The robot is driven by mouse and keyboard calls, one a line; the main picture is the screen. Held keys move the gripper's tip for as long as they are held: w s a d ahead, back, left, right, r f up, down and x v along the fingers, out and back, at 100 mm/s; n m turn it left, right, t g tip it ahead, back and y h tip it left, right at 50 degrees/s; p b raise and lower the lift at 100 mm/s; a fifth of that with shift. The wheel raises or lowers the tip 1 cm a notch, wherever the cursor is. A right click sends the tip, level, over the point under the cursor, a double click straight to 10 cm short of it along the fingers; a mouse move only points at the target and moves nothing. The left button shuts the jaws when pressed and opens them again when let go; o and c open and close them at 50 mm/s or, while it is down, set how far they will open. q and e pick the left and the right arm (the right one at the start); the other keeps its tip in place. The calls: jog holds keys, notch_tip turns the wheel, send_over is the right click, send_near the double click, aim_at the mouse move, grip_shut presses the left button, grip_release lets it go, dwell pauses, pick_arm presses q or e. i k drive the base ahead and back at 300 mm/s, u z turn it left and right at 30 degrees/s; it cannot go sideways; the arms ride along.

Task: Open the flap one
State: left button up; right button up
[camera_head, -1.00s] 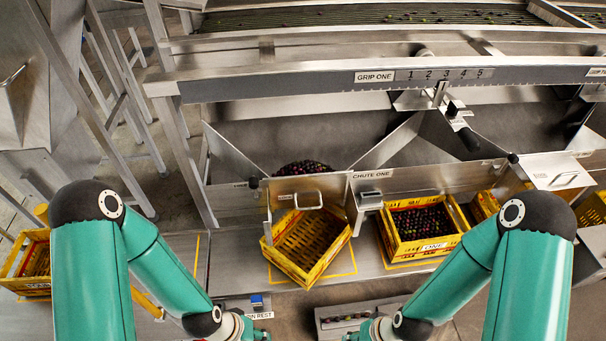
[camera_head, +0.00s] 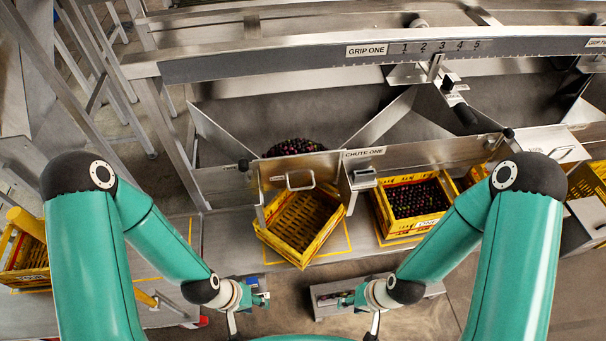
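The flap (camera_head: 275,172) is a grey metal panel with a bar handle (camera_head: 300,182), left of the plate marked CHUTE ONE (camera_head: 364,154). It stands upright across the chute mouth and looks closed. A heap of dark fruit (camera_head: 292,147) shows behind its top edge. My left gripper (camera_head: 263,298) is low in the picture, below the flap and the crate, apart from both. My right gripper (camera_head: 343,300) is low too, in front of a grey box on the floor. Both are small and seen from above; their finger openings are unclear.
An empty yellow crate (camera_head: 326,238) sits askew below the flap. A yellow crate of dark fruit (camera_head: 442,186) stands to its right. A rail marked GRIP ONE (camera_head: 300,66) with numbered marks runs above. A grey box (camera_head: 325,307) is on the floor. Another yellow crate (camera_head: 30,277) is at far left.

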aim_at(309, 169)
jog(key=k, duration=0.5)
jog(key=z, duration=0.9)
jog(key=i, duration=0.15)
jog(key=u, duration=2.6)
jog(key=k, duration=0.8)
jog(key=z, duration=1)
jog(key=i, duration=1)
